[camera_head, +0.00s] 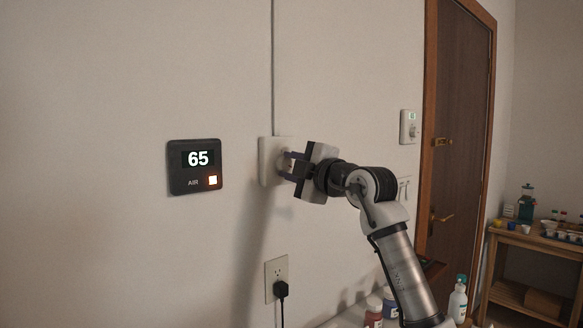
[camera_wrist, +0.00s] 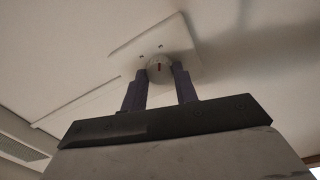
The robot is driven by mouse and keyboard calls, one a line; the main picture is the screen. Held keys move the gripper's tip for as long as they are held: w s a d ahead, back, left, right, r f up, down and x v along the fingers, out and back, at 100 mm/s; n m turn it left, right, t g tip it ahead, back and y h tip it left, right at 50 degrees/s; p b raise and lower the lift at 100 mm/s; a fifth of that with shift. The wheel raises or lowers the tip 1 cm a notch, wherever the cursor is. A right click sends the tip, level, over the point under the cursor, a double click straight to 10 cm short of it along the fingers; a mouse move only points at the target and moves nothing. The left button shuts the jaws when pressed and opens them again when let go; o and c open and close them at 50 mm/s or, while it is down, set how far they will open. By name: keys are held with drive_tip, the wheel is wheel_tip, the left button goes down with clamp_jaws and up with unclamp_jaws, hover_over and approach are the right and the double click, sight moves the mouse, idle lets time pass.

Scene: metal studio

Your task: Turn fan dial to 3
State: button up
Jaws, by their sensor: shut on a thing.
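The fan dial (camera_wrist: 159,67) is a small round pale knob with a dark red mark on its face. It sits on a white wall plate (camera_head: 268,162), which also shows in the wrist view (camera_wrist: 198,50). My gripper (camera_head: 287,165) reaches the plate from the right, and its two purple fingers are shut on the dial, one on each side, in the wrist view (camera_wrist: 160,76). In the head view the fingers mostly hide the dial. I cannot read any numbers around it.
A black panel (camera_head: 194,167) reading 65 AIR with a lit orange button is left of the plate. An outlet (camera_head: 277,279) with a black plug is below. A small white thermostat (camera_head: 408,127) and a brown door (camera_head: 456,150) are to the right. Bottles (camera_head: 458,300) stand low.

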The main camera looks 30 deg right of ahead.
drive_tip(key=o, duration=1)
drive_tip(key=shift+s, duration=0.1)
drive_tip(key=s+b, duration=0.1)
drive_tip(key=s, duration=0.3)
drive_tip(key=s+d+b, duration=0.1)
drive_tip(key=s, duration=0.4)
drive_tip(key=s+b, duration=0.2)
drive_tip(key=s, duration=0.2)
drive_tip(key=shift+s+d+f, duration=0.25)
drive_tip(key=shift+s+f, duration=0.05)
drive_tip(key=shift+f, duration=0.1)
drive_tip(key=shift+s, duration=0.1)
